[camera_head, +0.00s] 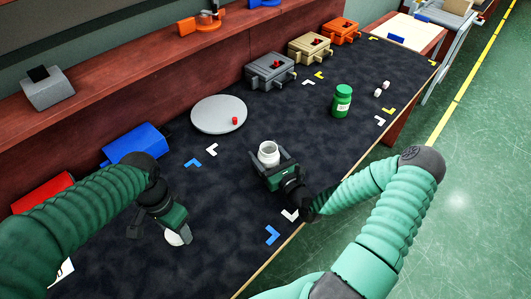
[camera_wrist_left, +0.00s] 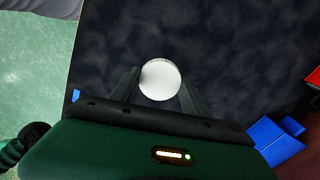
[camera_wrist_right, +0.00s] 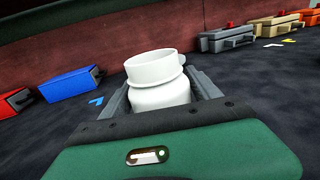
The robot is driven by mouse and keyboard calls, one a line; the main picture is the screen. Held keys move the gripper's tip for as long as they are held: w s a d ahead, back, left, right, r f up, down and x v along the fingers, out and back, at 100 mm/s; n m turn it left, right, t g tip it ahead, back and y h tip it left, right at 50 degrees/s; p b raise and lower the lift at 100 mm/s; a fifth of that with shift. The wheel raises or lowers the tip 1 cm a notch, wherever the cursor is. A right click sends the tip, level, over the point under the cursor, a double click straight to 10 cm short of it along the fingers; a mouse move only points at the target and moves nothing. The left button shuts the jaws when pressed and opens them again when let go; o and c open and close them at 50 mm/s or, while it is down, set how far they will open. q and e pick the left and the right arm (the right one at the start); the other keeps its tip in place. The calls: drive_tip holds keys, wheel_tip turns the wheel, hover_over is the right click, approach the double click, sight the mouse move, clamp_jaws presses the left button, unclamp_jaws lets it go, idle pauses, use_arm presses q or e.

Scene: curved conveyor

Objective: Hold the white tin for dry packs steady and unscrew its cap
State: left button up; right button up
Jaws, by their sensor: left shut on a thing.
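The white tin (camera_head: 268,155) is upright with its cap off; its open neck shows in the right wrist view (camera_wrist_right: 155,72). My right gripper (camera_head: 272,168) is shut on the tin's body, one finger on each side. I cannot tell if the tin's base touches the table. The round white cap (camera_wrist_left: 160,80) is between the fingers of my left gripper (camera_wrist_left: 160,88), which is shut on it. In the head view the cap (camera_head: 174,238) shows partly below my left gripper, apart from the tin and to its left. The cap's height above the table is unclear.
A grey round plate (camera_head: 215,116) with a small red piece lies behind the tin. A green jar (camera_head: 342,100) and small white pieces (camera_head: 378,92) are at right. Blue (camera_head: 135,143) and red (camera_head: 42,190) boxes stand at left. Coloured corner marks dot the dark table.

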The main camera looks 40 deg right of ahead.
drive_tip(key=shift+o, duration=0.8)
drive_tip(key=shift+s, duration=0.1)
